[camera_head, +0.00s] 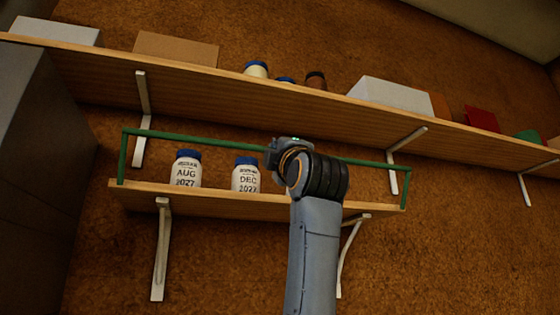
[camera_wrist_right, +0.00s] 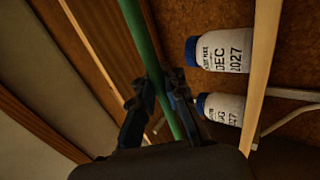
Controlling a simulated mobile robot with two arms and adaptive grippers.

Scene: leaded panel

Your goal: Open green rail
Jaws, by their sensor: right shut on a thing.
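The green rail (camera_head: 205,140) runs along the front of the lower shelf (camera_head: 215,200), held up by green end posts. It is raised above the shelf board, in front of the bottles. My right gripper (camera_head: 280,150) is at the middle of the rail, partly hidden by my own wrist. In the right wrist view the fingers (camera_wrist_right: 160,100) are shut around the green rail (camera_wrist_right: 145,45). A white bottle marked AUG 2027 (camera_head: 186,172) and one marked DEC 2027 (camera_head: 246,178), both with blue caps, stand upright on the lower shelf. My left gripper is not in view.
The upper shelf (camera_head: 230,88) runs close above the rail and holds boxes and several jars. White brackets (camera_head: 162,250) support the shelves. A grey cabinet (camera_head: 40,170) stands at the left. The wall area at the lower right is clear.

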